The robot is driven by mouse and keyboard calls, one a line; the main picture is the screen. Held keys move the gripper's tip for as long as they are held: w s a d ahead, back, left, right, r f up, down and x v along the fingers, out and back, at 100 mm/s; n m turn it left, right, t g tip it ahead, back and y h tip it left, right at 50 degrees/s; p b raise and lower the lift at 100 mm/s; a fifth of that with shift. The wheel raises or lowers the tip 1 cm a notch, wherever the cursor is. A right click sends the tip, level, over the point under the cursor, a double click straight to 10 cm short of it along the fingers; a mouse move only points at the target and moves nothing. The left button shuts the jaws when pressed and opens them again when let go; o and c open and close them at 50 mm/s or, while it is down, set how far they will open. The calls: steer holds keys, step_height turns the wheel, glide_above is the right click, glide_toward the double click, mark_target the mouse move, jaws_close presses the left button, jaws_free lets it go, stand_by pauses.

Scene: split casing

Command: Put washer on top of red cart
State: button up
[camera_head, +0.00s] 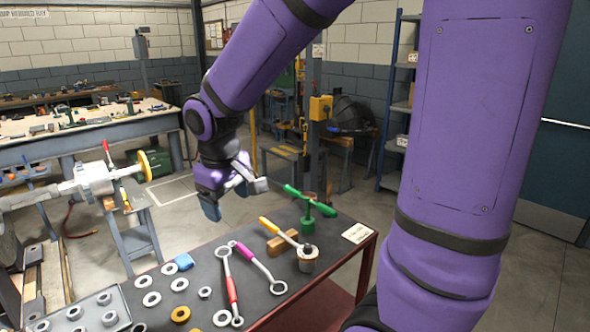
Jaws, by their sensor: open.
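My gripper (232,194) hangs above the far edge of the red cart, with its fingers apart and nothing seen between them. The red cart (335,251) has a dark top and a red frame, and stands in front of me. Which washer the task means, I cannot tell. My arm hides part of the cart's right side.
Two wrenches, one red-handled (231,287) and one magenta-handled (243,250), lie mid-cart. A grey tray (88,302) of rings is at left.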

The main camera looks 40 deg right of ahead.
steer(key=s+d+r+m+t, duration=0.1)
steer(key=s+r+t, duration=0.1)
steer(key=s+r, duration=0.3)
steer(key=s+d+r+m+t+y, duration=0.1)
steer(key=s+r, duration=0.4)
steer(key=s, duration=0.6)
steer(key=shift+d+r+m+t, duration=0.35)
steer(key=shift+d+m+t, duration=0.15)
steer(key=shift+d+m, duration=0.15)
